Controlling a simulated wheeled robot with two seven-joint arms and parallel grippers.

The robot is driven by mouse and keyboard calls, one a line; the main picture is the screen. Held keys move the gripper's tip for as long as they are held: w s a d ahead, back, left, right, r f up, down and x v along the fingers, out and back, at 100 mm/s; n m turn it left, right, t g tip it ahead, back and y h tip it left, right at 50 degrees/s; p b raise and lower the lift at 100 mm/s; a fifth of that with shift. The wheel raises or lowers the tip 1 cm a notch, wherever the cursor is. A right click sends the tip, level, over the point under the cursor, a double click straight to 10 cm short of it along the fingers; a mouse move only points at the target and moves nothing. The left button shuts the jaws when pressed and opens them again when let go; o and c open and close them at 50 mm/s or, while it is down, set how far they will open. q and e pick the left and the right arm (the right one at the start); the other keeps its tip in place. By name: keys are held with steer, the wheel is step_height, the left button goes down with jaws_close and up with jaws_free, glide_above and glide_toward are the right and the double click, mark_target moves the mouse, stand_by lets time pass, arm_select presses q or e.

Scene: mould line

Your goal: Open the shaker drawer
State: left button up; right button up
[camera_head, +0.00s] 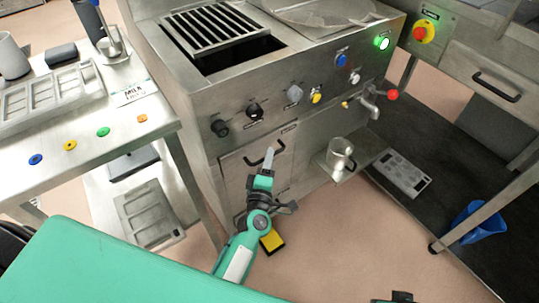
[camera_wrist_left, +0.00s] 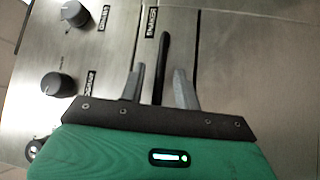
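The drawer front (camera_head: 240,172) is a steel panel low on the machine, below the knobs, and looks shut. Its black bar handle (camera_head: 270,155) shows at its upper edge, partly behind my gripper. My left gripper (camera_head: 268,158) is at this handle. In the left wrist view, the black handle (camera_wrist_left: 163,60) runs between the two grey fingers of the left gripper (camera_wrist_left: 158,88), with a gap on each side, so the gripper is open around it. A dark part at the bottom edge of the head view may belong to my right gripper.
Knobs (camera_head: 255,111) line the panel above the drawer. A metal jug (camera_head: 340,154) stands on a small shelf to the right, under a tap with a red knob (camera_head: 392,95). A side table (camera_head: 150,122) stands left. Another handled drawer (camera_head: 480,75) is at far right. Floor before the machine is mostly clear.

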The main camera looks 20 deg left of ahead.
arm_select(q)
steer(key=shift+w+a+r, duration=0.1)
steer(key=shift+w+a, duration=0.05)
steer(key=shift+w, duration=0.65)
jaws_close()
steer(key=shift+s, duration=0.1)
